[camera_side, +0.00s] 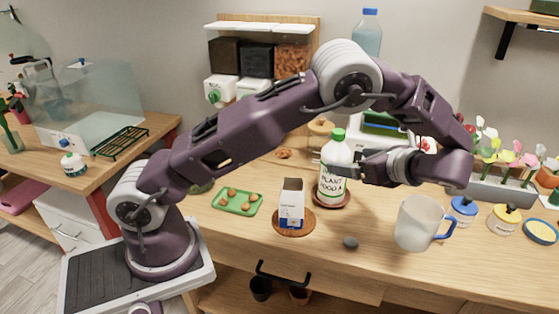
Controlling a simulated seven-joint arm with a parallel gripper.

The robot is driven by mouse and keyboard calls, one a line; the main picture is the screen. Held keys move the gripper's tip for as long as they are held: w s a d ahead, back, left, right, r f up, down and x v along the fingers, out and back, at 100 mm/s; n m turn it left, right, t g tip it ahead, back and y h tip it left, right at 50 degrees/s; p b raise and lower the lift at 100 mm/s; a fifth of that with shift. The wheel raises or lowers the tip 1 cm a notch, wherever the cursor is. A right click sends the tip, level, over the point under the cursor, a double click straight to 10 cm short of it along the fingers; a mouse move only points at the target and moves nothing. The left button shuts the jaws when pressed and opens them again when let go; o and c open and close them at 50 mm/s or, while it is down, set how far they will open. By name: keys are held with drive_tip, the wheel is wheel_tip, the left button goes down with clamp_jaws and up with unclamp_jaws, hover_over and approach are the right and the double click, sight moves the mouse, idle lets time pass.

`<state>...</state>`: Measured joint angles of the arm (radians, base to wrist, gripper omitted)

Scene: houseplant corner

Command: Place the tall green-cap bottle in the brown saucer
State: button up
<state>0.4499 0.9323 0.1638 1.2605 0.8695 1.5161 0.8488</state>
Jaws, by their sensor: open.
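The tall white bottle with a green cap (334,182), labelled plant food, stands upright at the middle of the bench. Its base appears to rest in a reddish-brown saucer (347,202), whose rim shows around it. My gripper (362,165) is open at the bottle's right side, pointing left towards it at mid to upper height. I cannot tell whether the fingers touch the bottle, and part of them is hard to make out.
A white and blue carton (292,205) stands on an orange-brown round plate (279,230) left of the bottle. A green tray (237,209), a grey stone (350,243), a frosted mug (417,224) and small jars (463,209) are nearby. Flowers (505,160) stand at right.

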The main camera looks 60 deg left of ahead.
drive_tip(key=s+r+n+t+h, duration=0.1)
drive_tip(key=s+r+n+h, duration=0.9)
drive_tip(key=s, duration=0.6)
drive_tip(key=s+d+r+n+t+h, duration=0.1)
drive_tip(key=s+d+n+t, duration=0.1)
drive_tip(key=s, duration=0.4)
drive_tip(key=s+d+n+t+h, duration=0.1)
drive_tip(key=s+d+n+t, duration=0.1)
drive_tip(key=s+d+n, duration=0.2)
drive_tip(key=s+n, duration=0.1)
drive_tip(key=s, duration=0.1)
drive_tip(key=shift+s+r+t+h, duration=0.3)
drive_tip(key=shift+r+t, duration=0.05)
drive_tip(key=shift+t, duration=0.05)
